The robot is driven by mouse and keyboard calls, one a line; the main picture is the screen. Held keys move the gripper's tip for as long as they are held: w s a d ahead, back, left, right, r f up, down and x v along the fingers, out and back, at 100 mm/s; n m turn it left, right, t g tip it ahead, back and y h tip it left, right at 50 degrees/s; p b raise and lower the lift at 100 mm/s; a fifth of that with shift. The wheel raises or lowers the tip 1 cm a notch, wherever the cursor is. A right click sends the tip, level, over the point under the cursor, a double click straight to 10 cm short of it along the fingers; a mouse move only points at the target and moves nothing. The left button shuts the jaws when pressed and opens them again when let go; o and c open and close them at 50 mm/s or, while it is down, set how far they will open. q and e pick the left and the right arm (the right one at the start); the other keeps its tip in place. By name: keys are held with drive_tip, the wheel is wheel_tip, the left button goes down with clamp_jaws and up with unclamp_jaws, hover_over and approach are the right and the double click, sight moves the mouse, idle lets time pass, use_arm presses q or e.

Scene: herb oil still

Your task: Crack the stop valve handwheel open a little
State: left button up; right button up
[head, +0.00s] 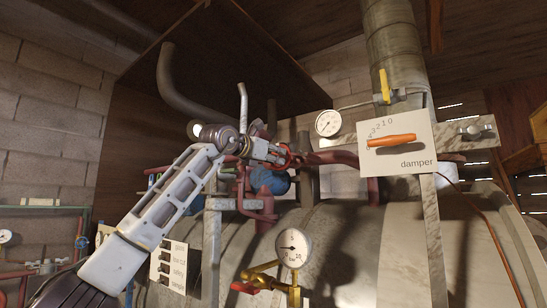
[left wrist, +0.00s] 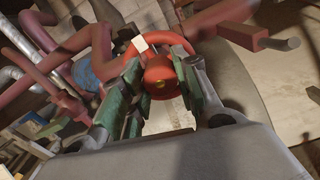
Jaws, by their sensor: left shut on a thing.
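The red stop valve handwheel (head: 284,156) is in the middle of the head view, among red pipes at the near end of the boiler. My left gripper (head: 272,153) reaches it from the left and hides part of it. In the left wrist view, the red handwheel (left wrist: 163,71) shows a round hub with a brass centre and a curved rim behind. The green-padded fingers of my left gripper (left wrist: 161,84) stand on both sides of the red part, shut on it. I cannot tell how far the wheel is turned. My right gripper is not in view.
A damper plate (head: 408,150) with an orange lever is right of the wheel. A pressure gauge (head: 293,247) and a red-handled brass cock are below. Another gauge (head: 328,123) is above right. Red pipes (head: 336,157) and a blue fitting (head: 275,181) crowd the wheel.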

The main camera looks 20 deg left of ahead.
use_arm(q)
drive_tip(key=shift+r+n+b, duration=0.1)
drive_tip(key=shift+n+b, duration=1.25)
drive_tip(key=shift+n, duration=3.25)
drive_tip(key=shift+a, duration=0.1)
drive_tip(key=o, duration=1)
drive_tip(key=shift+s, duration=0.1)
drive_tip(key=v, duration=1.1)
drive_tip(key=shift+s+a, duration=0.15)
drive_tip(key=shift+s, duration=0.25)
